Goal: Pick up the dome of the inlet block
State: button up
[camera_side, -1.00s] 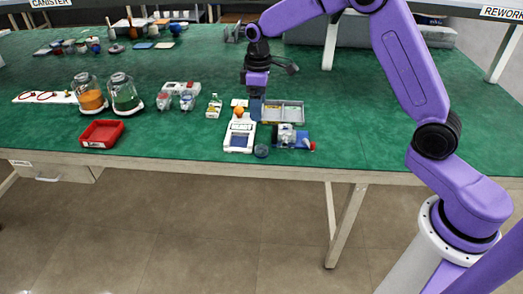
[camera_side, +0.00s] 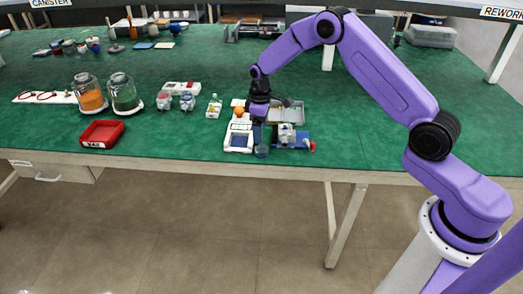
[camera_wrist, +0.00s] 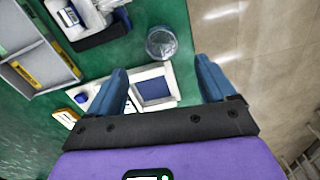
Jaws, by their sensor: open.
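The clear, round dome (camera_wrist: 161,42) lies on the green mat near the table's front edge. It also shows as a small dark round shape in the side view (camera_side: 262,151). The inlet block (camera_side: 288,136), grey-white on a blue base, stands just right of it and is partly cut off at the top of the wrist view (camera_wrist: 92,16). My gripper (camera_wrist: 165,70) is open and empty, pointing down. In the wrist view the dome appears beyond the fingertips, roughly in line with the gap between them. In the side view the fingers (camera_side: 258,138) hang just above the dome.
A white handheld meter with a blue screen (camera_side: 239,134) lies left of the dome, partly under my fingers. A grey compartment tray (camera_side: 287,112) sits behind the inlet block. The table's front edge is close to the dome. Jars and a red bin (camera_side: 101,134) stand left.

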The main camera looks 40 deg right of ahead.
aim_at(261, 148)
jog(key=shift+s+a+f, duration=0.1)
jog(key=shift+s+f, duration=0.05)
jog(key=shift+f, duration=3.35)
jog(key=c, duration=1.1)
